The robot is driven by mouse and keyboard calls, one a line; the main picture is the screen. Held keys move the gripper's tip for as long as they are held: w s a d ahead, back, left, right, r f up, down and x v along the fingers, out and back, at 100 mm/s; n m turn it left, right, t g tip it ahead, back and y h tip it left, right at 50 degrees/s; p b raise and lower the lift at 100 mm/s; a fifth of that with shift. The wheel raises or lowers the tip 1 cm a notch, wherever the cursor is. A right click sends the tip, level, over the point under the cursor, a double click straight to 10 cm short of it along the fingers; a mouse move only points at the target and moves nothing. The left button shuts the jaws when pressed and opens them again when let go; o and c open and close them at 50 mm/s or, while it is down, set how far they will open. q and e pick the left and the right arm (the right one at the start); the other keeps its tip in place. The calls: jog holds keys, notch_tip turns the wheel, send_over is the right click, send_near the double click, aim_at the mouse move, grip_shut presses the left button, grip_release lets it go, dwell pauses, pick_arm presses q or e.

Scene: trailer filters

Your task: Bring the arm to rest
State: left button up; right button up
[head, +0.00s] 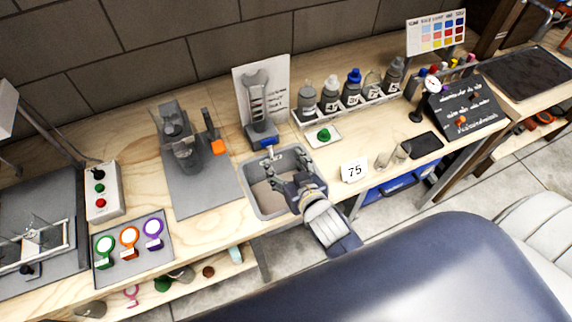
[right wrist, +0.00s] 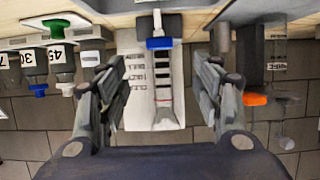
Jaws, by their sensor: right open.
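My right gripper (head: 288,184) is over the grey sink (head: 262,200) in the head view, with its arm coming from the lower right. In the right wrist view its two fingers (right wrist: 163,90) stand wide apart with nothing between them. Beyond them is a test rack column with a blue clip (right wrist: 159,43) in front of a white sheet (right wrist: 150,85). In the head view the column's blue base (head: 263,142) stands just behind the sink, apart from the gripper. My left gripper is not in view.
A rack of bottles (head: 345,112) stands behind and right of the sink. A grey device (head: 180,145) with an orange part stands left of it. A card marked 75 (head: 354,170) and small glasses (head: 392,155) stand on the counter to the right. A control box (head: 102,190) is at left.

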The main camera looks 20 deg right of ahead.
dwell(0.5)
jog(key=s+d+g, duration=0.1)
jog(key=s, duration=0.1)
jog(key=s+d+f+g, duration=0.1)
jog(key=s+g, duration=0.1)
jog(key=s, duration=0.1)
jog(key=s+d+f+g, duration=0.1)
jog(key=s, duration=0.1)
jog(key=shift+s+d+f+g+h, duration=0.15)
jog(key=shift+s+f+g+h, duration=0.1)
jog(key=shift+s+g+h, duration=0.1)
jog(key=s+n+g, duration=0.2)
jog(key=s+g, duration=0.3)
jog(key=s, duration=0.7)
jog(key=s+f+g+b, duration=0.1)
jog(key=s+f+g, duration=0.15)
jog(key=f, duration=2.65)
jog(key=s+d+f+b, duration=0.1)
jog(key=s+d+f, duration=0.2)
jog(key=s+f, duration=1.2)
jog(key=shift+s+f, duration=0.25)
jog(key=shift+s, duration=0.55)
